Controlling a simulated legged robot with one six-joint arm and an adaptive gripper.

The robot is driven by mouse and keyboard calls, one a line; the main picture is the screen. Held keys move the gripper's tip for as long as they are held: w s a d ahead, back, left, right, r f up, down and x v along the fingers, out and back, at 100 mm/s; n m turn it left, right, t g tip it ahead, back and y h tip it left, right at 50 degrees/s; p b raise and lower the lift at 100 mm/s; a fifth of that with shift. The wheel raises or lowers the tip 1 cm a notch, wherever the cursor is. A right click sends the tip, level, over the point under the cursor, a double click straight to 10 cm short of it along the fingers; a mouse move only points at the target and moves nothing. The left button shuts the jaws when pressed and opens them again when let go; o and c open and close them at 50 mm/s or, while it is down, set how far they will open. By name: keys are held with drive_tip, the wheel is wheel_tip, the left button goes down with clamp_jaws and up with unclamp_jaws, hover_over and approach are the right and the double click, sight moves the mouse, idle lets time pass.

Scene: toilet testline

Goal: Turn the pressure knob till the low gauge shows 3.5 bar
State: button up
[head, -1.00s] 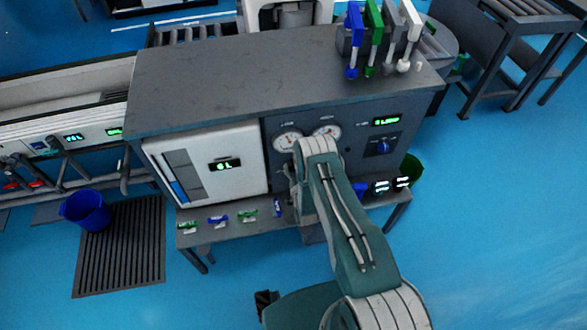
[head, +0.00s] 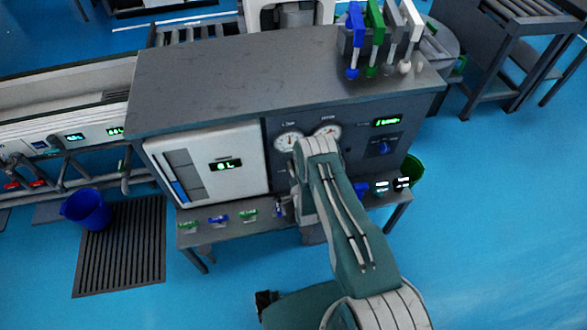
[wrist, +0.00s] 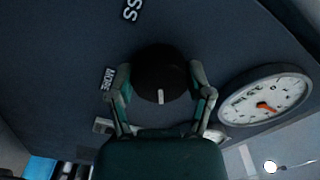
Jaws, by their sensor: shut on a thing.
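The black pressure knob (wrist: 162,72) with a white pointer mark shows in the wrist view on the dark panel. My gripper (wrist: 162,95) is shut on the knob, one finger on each side of it. In the wrist view a white round gauge (wrist: 262,97) with an orange needle stands right of the knob; its numbers are too small to read. In the head view two gauges show on the panel, a left gauge (head: 289,140) and a right gauge (head: 327,133). My arm hides the knob and my gripper there.
A white panel with a green display (head: 226,165) is left of the gauges. A blue selector knob (head: 384,147) is on the right. A low shelf (head: 205,237) below carries small coloured items. Coloured paddles (head: 374,35) stand on top.

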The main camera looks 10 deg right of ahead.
drive_tip(key=shift+d, duration=0.1)
idle(0.3)
drive_tip(key=o, duration=1.1)
drive_tip(key=shift+o, duration=0.2)
drive_tip(key=s, duration=1.2)
drive_tip(key=shift+f, duration=0.1)
